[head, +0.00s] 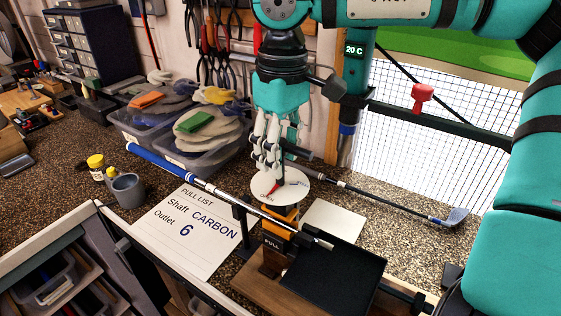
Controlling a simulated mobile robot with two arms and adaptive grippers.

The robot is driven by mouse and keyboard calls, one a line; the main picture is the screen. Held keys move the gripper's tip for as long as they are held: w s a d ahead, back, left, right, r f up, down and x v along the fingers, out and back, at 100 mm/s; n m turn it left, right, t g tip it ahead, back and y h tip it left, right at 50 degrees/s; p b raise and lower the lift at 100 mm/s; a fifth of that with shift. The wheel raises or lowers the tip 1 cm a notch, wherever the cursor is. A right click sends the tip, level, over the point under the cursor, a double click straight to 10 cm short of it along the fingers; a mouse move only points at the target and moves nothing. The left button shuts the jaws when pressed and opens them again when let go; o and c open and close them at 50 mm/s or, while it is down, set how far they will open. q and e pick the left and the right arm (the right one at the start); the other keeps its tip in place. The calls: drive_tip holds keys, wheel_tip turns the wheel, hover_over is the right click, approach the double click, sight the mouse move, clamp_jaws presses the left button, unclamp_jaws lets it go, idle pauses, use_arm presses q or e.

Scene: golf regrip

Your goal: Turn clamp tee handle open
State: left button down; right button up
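My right gripper (268,162) reaches down from the top over a white dial (294,191) on the clamp. The orange clamp body (284,213) is below the dial. A club shaft with a blue grip (160,164) runs diagonally across the clamp. My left gripper is not in view.
A pull list sheet (190,232) reads Shaft CARBON, Outlet 6. A black tray (335,277) lies front right of the clamp. Another club (390,203) lies behind it. Grey bins of gloves (187,160) and a grey cup (128,191) stand left. A mesh panel (430,150) is behind.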

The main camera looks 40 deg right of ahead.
wheel_tip(320, 180, up, 10)
drive_tip(key=shift+f, duration=0.2)
idle(0.4)
